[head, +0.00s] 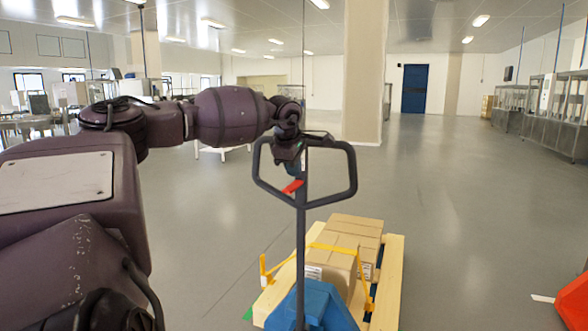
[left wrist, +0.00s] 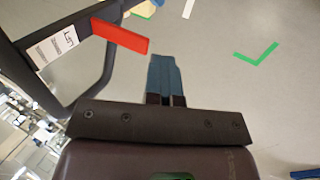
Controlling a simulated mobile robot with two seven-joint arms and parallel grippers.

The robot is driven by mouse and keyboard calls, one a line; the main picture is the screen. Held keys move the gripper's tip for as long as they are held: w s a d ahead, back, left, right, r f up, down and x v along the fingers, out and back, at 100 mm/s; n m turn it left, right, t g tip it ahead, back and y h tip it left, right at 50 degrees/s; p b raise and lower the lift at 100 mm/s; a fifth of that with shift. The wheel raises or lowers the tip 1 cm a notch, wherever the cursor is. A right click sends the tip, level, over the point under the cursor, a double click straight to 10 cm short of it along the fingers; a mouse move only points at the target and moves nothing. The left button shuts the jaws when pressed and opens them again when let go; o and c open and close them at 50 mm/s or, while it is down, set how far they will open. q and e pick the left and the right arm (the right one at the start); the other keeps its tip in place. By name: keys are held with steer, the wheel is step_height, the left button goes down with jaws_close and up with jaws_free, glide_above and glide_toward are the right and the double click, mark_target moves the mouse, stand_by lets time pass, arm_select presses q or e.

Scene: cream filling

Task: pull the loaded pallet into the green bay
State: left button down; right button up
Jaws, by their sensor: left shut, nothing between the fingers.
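The wooden pallet (head: 388,290) stands in front of me, loaded with cardboard boxes (head: 345,240) and yellow straps (head: 335,249). A blue pallet jack (head: 318,306) stands at its near end, its dark loop handle (head: 353,172) upright. My left gripper (head: 294,168) is at the handle loop; its blue fingers (left wrist: 163,78) are shut and empty. The red lever (left wrist: 120,36) on the handle lies just beside the fingertips; I cannot tell whether they touch. A green floor corner mark (left wrist: 257,54) shows in the left wrist view, and a bit of green (head: 248,313) left of the pallet. My right gripper is out of view.
Grey floor (head: 450,190) is open beyond and to the right of the pallet. A square pillar (head: 363,70) stands behind. An orange object (head: 574,300) and a white floor mark (head: 542,298) are at the lower right. Metal benches (head: 560,126) line the right wall.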

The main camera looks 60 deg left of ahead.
arm_select(q)
steer(key=c, duration=1.9)
jaws_free()
steer(key=o, duration=0.5)
steer(key=shift+r, duration=0.15)
steer(key=p+v, duration=0.1)
steer(key=v, duration=0.9)
steer(key=shift+s+d+r, duration=0.15)
steer(key=shift+s+r, duration=0.05)
steer(key=shift+r, duration=0.05)
